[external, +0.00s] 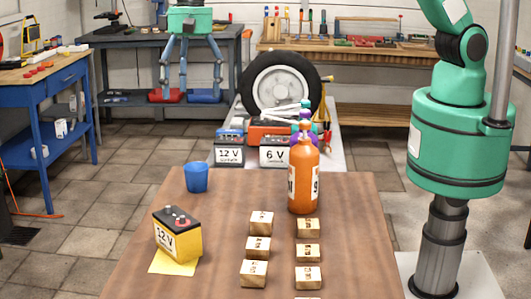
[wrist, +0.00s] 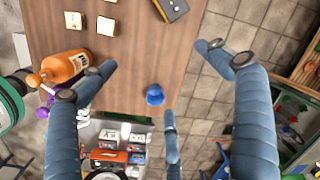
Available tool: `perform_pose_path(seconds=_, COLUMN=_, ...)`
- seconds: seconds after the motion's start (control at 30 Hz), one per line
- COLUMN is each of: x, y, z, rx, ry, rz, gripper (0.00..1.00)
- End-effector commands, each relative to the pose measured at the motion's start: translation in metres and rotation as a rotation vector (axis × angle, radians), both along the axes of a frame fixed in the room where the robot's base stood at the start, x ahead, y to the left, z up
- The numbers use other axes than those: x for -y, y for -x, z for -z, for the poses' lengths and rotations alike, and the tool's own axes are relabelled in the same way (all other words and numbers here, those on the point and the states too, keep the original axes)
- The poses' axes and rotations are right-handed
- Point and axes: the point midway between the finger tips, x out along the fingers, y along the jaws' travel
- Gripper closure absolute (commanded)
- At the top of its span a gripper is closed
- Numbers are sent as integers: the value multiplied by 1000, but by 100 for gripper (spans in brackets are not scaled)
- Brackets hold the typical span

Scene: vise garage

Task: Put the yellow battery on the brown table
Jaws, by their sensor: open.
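The yellow battery (external: 178,236) has a dark top with terminals and a "12 V" label. It stands at the left side of the brown table (external: 213,245), partly over a yellow sheet (external: 172,265). In the wrist view the battery (wrist: 171,8) is at the top edge, partly cut off, with its dark top showing. My gripper (external: 188,75) hangs with its blue fingers down, beyond and above the far left part of the table in the external view. In the wrist view my gripper (wrist: 155,72) has its fingers spread wide, with nothing between them held.
A blue cup (external: 196,177) stands near the table's far left corner. An orange bottle (external: 303,182) and several wooden blocks (external: 257,247) stand right of the battery. Behind the table are other batteries (external: 229,154) and a wheel (external: 281,84). A blue workbench (external: 40,95) is at left.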

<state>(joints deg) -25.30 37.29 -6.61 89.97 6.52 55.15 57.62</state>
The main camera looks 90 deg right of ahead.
Motion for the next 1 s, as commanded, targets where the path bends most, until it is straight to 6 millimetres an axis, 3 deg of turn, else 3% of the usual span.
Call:
perform_pose_path(seconds=0.1, x=29, y=11, z=-35, rx=31, ry=-3, rz=-29, gripper=11)
perform_pose_path(seconds=0.5, x=120, y=64, z=-128, rx=128, ry=4, rz=-135, gripper=11)
perform_pose_path(seconds=1.0, x=222, y=159, z=-206, rx=248, ry=44, rz=-266, gripper=11)
